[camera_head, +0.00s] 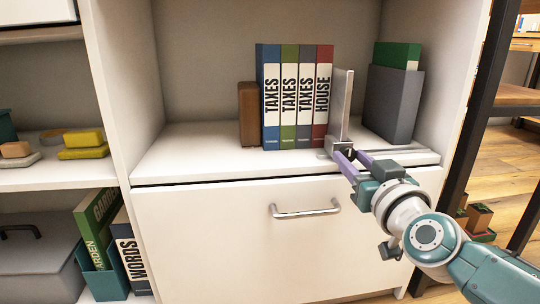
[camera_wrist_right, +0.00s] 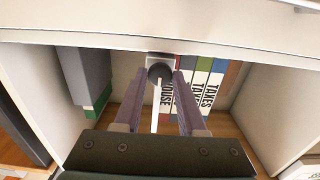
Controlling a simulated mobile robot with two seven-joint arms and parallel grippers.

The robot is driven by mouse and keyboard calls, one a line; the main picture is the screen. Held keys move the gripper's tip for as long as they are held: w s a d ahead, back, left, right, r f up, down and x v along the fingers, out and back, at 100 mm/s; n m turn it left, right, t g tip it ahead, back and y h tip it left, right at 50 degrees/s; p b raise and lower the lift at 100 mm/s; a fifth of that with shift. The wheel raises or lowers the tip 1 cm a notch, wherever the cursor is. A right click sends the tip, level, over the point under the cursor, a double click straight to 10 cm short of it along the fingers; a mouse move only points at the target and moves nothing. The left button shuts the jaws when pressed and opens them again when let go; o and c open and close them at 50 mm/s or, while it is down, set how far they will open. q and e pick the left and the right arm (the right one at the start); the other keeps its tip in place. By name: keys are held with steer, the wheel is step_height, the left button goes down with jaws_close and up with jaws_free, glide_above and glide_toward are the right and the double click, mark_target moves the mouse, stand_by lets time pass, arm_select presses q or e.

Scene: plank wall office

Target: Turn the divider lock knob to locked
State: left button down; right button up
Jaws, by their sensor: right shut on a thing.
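The divider (camera_head: 342,108) is an upright grey metal plate on the shelf, just right of the row of books. Its lock knob (camera_head: 340,144) is a small dark piece at the plate's front foot, partly hidden by my fingers. In the right wrist view the knob (camera_wrist_right: 160,73) shows as a dark round piece between the fingertips. My right gripper (camera_head: 347,158) comes in from the lower right and is shut on the knob. The knob's lock setting cannot be read. My left gripper is not in view.
Several binders (camera_head: 297,97) stand left of the divider, beside a brown block (camera_head: 249,114). A grey box (camera_head: 393,104) with a green item stands to the right. Below is a drawer with a metal handle (camera_head: 305,211). A dark post (camera_head: 480,110) rises at right.

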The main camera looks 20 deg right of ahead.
jaws_close()
